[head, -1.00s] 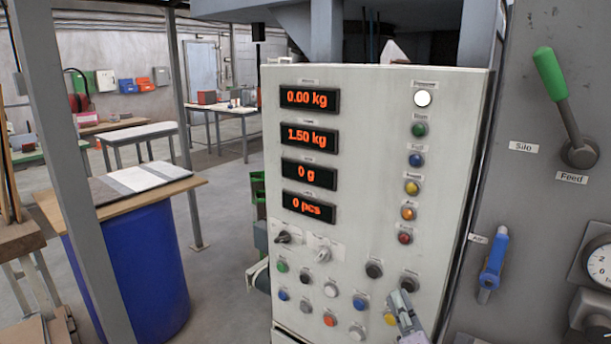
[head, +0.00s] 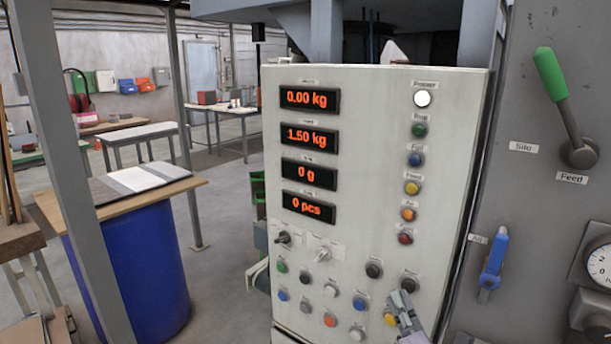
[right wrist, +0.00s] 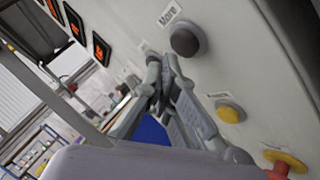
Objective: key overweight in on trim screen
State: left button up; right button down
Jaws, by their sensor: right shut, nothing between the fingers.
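The pale control cabinet (head: 365,110) carries several red-lit displays. The display reading "0 g" (head: 309,174) is third from the top, below "0.00 kg" (head: 310,99) and "1.50 kg" (head: 310,137), above "0 pcs" (head: 309,207); their small labels are hard to read. My right gripper (head: 398,297) is shut and empty at the panel's lower right. In the right wrist view its fingertips (right wrist: 160,68) are beside the black button labelled "More" (right wrist: 185,40), apart from it as far as I can tell. That view also shows a yellow button (right wrist: 230,112). My left gripper is not in view.
A green-handled lever (head: 551,75) and blue valve handle (head: 493,262) stand to the right. A blue drum (head: 140,270) stands left.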

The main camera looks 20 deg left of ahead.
jog(key=shift+w, duration=0.15)
jog(key=shift+w+d, duration=0.15)
jog(key=shift+w, duration=0.15)
jog(key=shift+w+d+b, duration=0.1)
jog(key=shift+w+b, duration=0.2)
dwell(0.5)
jog(key=shift+s, duration=0.1)
jog(key=shift+s+a, duration=0.25)
jog(key=shift+s, duration=0.45)
jog(key=s+a+p, duration=0.1)
jog(key=s+a, duration=0.1)
jog(key=s, duration=0.3)
jog(key=shift+s+p, duration=0.35)
jog(key=shift+p, duration=0.05)
jog(key=shift+w+d, duration=0.15)
dwell(1.3)
